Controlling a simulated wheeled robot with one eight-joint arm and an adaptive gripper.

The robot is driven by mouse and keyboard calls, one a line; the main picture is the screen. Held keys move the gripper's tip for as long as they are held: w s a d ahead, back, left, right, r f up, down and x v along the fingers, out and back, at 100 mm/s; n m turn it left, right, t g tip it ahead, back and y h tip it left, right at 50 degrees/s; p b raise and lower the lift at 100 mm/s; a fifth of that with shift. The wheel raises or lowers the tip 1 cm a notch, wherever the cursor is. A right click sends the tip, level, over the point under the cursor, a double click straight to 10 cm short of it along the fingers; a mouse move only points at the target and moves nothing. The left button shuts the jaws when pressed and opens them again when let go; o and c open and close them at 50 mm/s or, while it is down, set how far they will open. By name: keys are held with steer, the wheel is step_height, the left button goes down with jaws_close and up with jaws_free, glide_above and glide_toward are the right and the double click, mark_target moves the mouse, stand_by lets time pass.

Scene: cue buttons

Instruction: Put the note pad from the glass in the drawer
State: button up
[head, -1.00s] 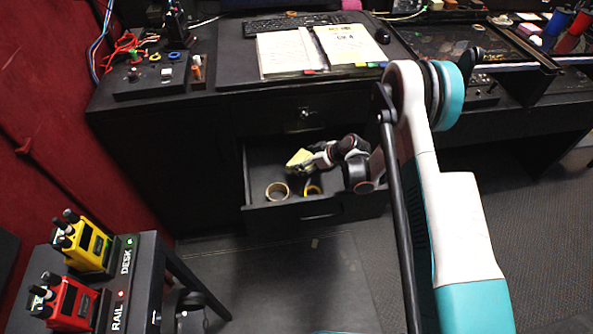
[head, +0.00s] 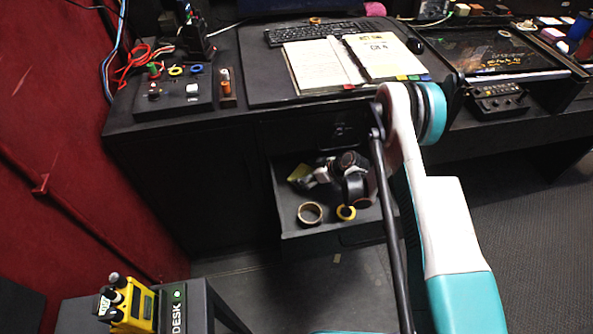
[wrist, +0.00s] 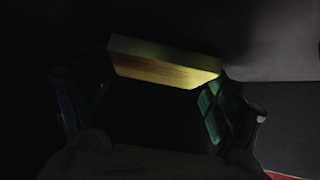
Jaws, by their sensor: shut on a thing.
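The yellow note pad (head: 299,173) is held at the end of my gripper (head: 307,178), inside the outline of the open drawer (head: 288,212) towards its back left. In the wrist view the pad (wrist: 165,66) lies across the green-padded fingertips of my gripper (wrist: 160,92), with dark space below it. I cannot tell whether the pad touches the drawer floor. A dark glossy panel (head: 485,50), perhaps the glass, is set in the desk at the right, with small marks on it.
A closed drawer front (head: 310,130) is just above. The desktop holds an open binder (head: 355,62) and a keyboard (head: 318,32). A yellow radio (head: 132,307) stands lower left.

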steer(key=shift+w+a+f, duration=0.25)
steer(key=shift+a+f, duration=0.05)
steer(key=shift+f, duration=0.2)
steer(key=shift+r, duration=0.1)
steer(key=shift+s+d, duration=0.1)
steer(key=o, duration=1.1)
